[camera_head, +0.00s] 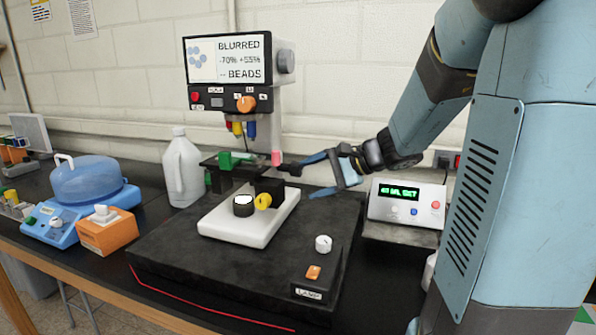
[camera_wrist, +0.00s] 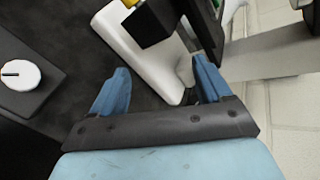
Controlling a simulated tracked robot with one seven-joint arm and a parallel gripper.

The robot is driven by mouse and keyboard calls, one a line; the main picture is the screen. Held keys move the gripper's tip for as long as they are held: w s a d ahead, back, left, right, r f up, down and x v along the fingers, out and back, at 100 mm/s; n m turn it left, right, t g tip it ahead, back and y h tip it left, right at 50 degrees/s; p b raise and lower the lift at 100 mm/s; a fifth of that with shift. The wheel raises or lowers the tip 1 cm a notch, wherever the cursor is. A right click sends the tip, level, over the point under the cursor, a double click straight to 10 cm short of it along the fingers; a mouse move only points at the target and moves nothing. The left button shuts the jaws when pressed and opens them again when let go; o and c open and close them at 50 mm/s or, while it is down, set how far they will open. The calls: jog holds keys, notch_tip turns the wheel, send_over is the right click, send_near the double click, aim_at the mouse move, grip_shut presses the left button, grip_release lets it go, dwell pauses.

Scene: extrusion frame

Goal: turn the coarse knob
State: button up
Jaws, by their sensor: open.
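A microscope stands on a black slab, with a white base (camera_head: 268,222) and a dark stage (camera_head: 222,163). A yellow knob (camera_head: 263,201) and a black knob with a white face (camera_head: 243,205) sit low on its front side; no label shows which is coarse. A little yellow (camera_wrist: 130,3) shows at the top edge of the wrist view. My gripper (camera_head: 308,178) is open and empty, right of the microscope and apart from both knobs. In the wrist view my gripper (camera_wrist: 160,72) has spread blue fingers, with the white base (camera_wrist: 145,50) beyond them.
A white dial (camera_head: 323,243) and an orange switch (camera_head: 313,272) are on the slab's right side. A control box with a green display (camera_head: 405,205) stands right. A white jug (camera_head: 183,168), blue centrifuge (camera_head: 85,185) and orange tissue box (camera_head: 106,230) stand left.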

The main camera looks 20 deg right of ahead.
aim_at(300, 171)
jog(key=w+d+f+m+t, duration=0.2)
jog(key=w+d+m+t, duration=0.35)
jog(key=w+d, duration=0.35)
jog(key=shift+g+h, duration=0.35)
jog(key=shift+h, duration=0.05)
jog(key=x, duration=1.3)
jog(key=shift+w+a+f, duration=0.1)
jog(key=shift+w+a, duration=0.1)
jog(key=shift+a, duration=0.15)
jog(key=shift+f, duration=0.1)
jog(key=c, duration=1)
jog(key=shift+m, duration=0.25)
jog(key=shift+s+f+m+g, duration=0.1)
jog(key=shift+m+g, duration=0.5)
jog(key=shift+m, duration=0.1)
